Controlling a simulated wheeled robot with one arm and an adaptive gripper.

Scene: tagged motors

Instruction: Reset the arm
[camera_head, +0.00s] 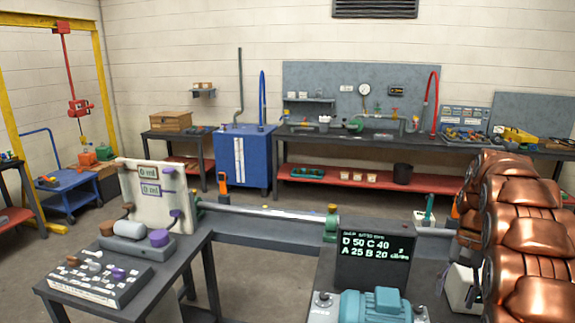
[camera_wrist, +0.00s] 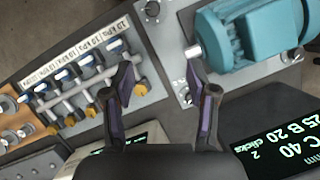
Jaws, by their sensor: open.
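My gripper (camera_wrist: 160,78) shows in the wrist view with its two dark fingers spread apart and nothing between them. A teal motor (camera_wrist: 235,40) with a short grey shaft lies beyond the right fingertip, on a light plate. In the head view the teal motor (camera_head: 375,306) sits at the bottom edge, partly cut off. I cannot make out my gripper in the head view. A dark display (camera_head: 375,262) with green and white text stands behind the motor; it also shows in the wrist view (camera_wrist: 280,135), right of the fingers.
A labelled rack (camera_wrist: 75,75) with blue-and-yellow fittings lies left of the fingers. A blue cabinet (camera_head: 243,160) and workbench stand behind, beyond open floor.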

